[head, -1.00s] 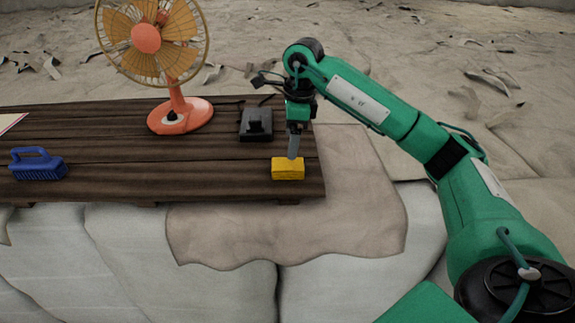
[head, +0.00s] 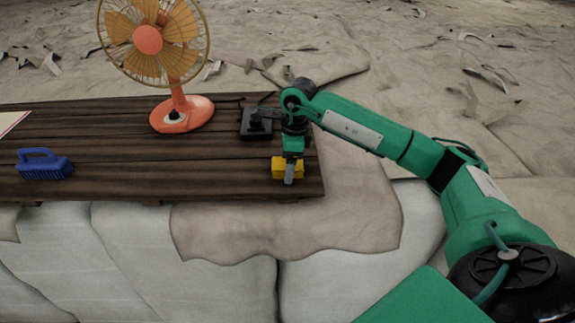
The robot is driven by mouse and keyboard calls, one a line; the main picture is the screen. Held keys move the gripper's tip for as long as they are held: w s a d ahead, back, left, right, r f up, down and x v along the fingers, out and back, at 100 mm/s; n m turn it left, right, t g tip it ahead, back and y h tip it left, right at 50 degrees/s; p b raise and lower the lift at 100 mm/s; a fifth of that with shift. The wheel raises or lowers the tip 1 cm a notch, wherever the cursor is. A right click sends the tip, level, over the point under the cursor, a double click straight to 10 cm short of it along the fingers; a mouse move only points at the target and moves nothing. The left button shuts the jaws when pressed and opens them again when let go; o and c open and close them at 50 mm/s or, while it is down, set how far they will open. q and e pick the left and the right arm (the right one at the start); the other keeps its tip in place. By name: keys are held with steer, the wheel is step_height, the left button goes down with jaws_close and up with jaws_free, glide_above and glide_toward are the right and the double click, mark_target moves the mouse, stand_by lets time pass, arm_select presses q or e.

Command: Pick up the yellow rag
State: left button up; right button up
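The yellow rag (head: 278,169) is a small folded block near the front right corner of the dark wooden table (head: 150,180). My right gripper (head: 289,178) points down at the rag. Its grey finger overlaps the middle of the rag and hides part of it. Only one finger shows clearly, so I cannot tell whether the gripper is open or shut on the rag. The rag appears to rest on the table. My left gripper is not in view.
An orange fan (head: 182,114) stands at the back of the table. A black device (head: 256,124) lies behind the rag. A blue brush (head: 44,165) is at the left, near a white sheet (head: 10,122). The table between brush and rag is clear.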

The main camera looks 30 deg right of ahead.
steer(key=shift+c, duration=0.4)
steer(key=c, duration=1)
steer(key=shift+r, duration=0.15)
steer(key=shift+r+b, duration=0.35)
steer(key=shift+r, duration=0.25)
steer(key=shift+r+b, duration=1.35)
steer(key=shift+r, duration=7.95)
